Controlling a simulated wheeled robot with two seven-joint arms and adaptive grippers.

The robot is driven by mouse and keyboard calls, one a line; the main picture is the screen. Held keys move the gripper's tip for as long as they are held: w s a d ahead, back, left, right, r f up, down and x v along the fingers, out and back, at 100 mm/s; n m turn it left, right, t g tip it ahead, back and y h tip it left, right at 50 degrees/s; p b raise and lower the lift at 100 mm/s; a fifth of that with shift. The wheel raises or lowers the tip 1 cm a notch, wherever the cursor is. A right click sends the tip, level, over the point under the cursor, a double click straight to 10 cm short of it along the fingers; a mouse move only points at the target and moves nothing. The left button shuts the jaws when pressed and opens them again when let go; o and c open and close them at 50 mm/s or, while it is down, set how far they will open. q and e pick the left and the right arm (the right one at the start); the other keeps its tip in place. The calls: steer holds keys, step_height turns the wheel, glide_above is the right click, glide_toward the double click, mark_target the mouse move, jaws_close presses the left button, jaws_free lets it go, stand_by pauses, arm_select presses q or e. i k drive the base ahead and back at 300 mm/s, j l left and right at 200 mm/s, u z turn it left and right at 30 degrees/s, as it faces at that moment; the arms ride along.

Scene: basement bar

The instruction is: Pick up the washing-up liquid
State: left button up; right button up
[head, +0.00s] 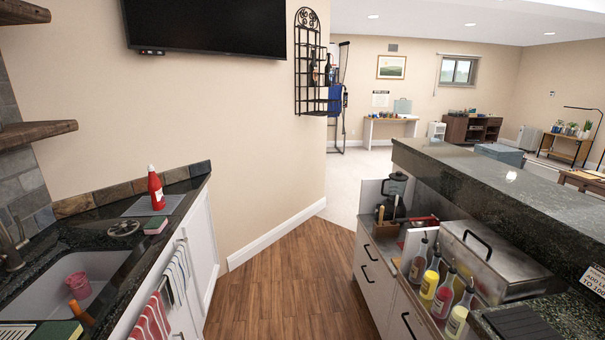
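A red bottle (156,190) with a pale cap stands upright on the left counter. It looks like the washing-up liquid, but its label is too small to read. It stands on a grey mat (135,209) near the counter's far end. Neither of my grippers is in the head view, and nothing is seen touching the bottle.
A green-and-pink sponge (155,226), a round dark strainer (123,228) and a sink (35,292) holding a pink cup (77,285) are nearer. Several squeeze bottles (443,298) stand right beside a metal box (490,262). The wooden floor (290,280) between the counters is clear.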

mark_target(154, 185)
steer(key=u, duration=1.2)
steer(key=k+j, duration=0.05)
steer(key=j, duration=0.05)
